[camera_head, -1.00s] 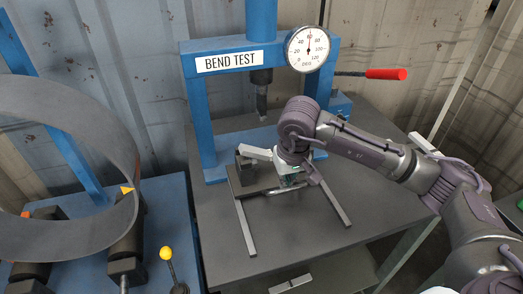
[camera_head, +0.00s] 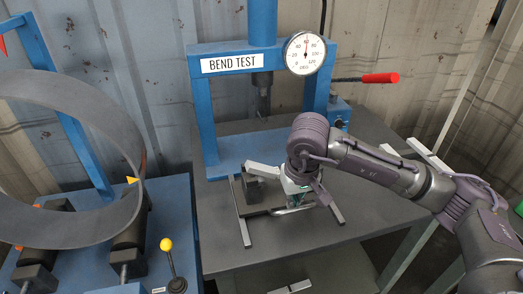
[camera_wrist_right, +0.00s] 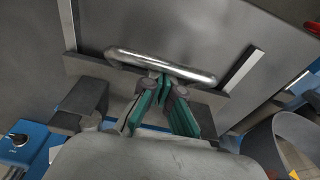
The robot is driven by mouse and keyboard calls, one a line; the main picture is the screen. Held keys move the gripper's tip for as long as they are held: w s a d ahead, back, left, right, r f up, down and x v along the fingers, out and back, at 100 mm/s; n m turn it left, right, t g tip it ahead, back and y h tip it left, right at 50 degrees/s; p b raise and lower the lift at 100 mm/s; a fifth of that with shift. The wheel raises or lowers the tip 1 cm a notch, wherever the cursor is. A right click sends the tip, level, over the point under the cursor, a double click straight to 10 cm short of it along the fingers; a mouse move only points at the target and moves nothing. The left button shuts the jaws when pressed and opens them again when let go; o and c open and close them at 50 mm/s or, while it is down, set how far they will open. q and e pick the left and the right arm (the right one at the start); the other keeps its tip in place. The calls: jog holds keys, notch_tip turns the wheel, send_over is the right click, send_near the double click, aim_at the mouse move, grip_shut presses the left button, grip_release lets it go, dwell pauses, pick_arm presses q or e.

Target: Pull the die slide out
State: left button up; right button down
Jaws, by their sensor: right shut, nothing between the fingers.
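The die slide (camera_head: 266,210) is a dark plate with dark blocks, lying across two pale rails (camera_head: 243,231) in front of the blue bend-test press. Its bent silver handle (camera_head: 295,210) is at the front edge, partly hidden by my right gripper (camera_head: 296,200). In the right wrist view the handle (camera_wrist_right: 160,65) runs crosswise. The green fingertips of my right gripper (camera_wrist_right: 160,78) are together and empty, close to the middle of the bar on the slide's side. I cannot tell whether they touch it. My left gripper is not in view.
The press (camera_head: 204,110) stands behind, with a gauge (camera_head: 305,53) and a red-handled lever (camera_head: 380,78). A large grey hoop (camera_head: 60,235) and a yellow-knobbed lever (camera_head: 166,244) are at left. The grey tabletop (camera_head: 320,232) is clear in front of the slide.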

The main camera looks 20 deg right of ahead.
jog(key=shift+r, duration=0.3)
notch_tip(320, 180, up, 6)
jog(key=w+p, duration=0.1)
jog(key=p, duration=0.2)
jog(key=shift+w+r, duration=0.2)
jog(key=shift+w, duration=0.1)
